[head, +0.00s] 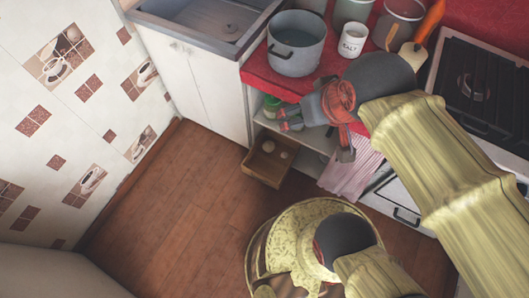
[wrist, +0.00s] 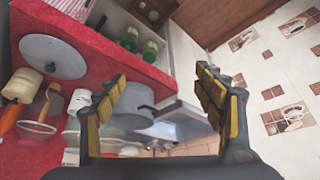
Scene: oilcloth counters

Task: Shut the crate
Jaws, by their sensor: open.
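The crate (head: 262,165) is a small open-topped wooden box in the lower part of the red-topped counter unit. It sticks out from the unit over the floor, and a few small round pale things lie inside. A brown box that looks like the crate (wrist: 152,10) shows at the top edge of the wrist view, partly cut off. My gripper (head: 316,136) is open and empty, in front of the counter edge, above and to the right of the crate in the head view. Its two fingers (wrist: 160,82) stand wide apart in the wrist view. It appears apart from the crate.
A grey pot (head: 297,48), a white salt jar (head: 353,41) and other containers stand on the red counter (head: 262,72). Green bottles (wrist: 150,48) stand on the shelf. A striped cloth (head: 350,178) hangs near the stove (head: 482,85). The wooden floor (head: 180,200) at left is clear.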

